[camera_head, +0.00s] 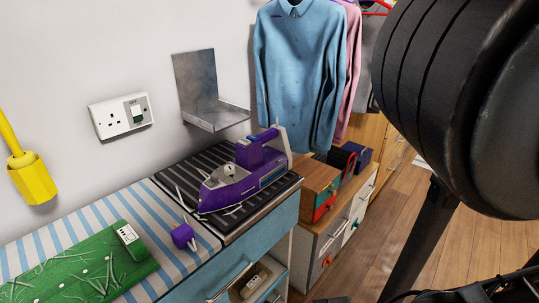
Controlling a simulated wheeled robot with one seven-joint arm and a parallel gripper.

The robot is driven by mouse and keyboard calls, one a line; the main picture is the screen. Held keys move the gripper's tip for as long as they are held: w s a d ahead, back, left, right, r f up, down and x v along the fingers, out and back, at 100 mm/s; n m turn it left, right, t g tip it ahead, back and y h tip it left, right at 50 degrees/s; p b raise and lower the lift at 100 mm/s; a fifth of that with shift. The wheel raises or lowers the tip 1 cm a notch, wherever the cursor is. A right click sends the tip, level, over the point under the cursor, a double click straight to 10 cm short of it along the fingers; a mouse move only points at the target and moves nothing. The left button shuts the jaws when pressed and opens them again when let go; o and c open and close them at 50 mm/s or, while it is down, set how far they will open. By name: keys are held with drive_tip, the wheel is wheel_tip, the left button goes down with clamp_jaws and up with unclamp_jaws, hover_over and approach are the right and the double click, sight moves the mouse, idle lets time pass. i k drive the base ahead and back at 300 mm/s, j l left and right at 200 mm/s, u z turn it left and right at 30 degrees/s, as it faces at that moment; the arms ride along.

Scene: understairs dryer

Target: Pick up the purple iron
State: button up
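The purple iron (232,188) sits on a dark ribbed surface (186,175) at the right end of the counter. Its handle end (264,150) is toward the back right, and its front is toward the lower left. A small purple block with pale prongs (182,236), perhaps a plug, lies on the striped cover to the left of the iron. Large black parts of my arm fill the right side of the view. I cannot make out my gripper's fingers, and nothing of mine touches the iron.
A metal bracket shelf (214,112) juts from the wall behind the iron, near a socket (122,114). Shirts (297,70) hang behind right. Small boxes (320,182) stand on the lower cabinet (322,255). A green board (78,275) lies left. An open drawer (256,282) is below. Wooden floor is right.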

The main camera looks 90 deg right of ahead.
sight(257, 167)
drive_tip(key=z, duration=1.45)
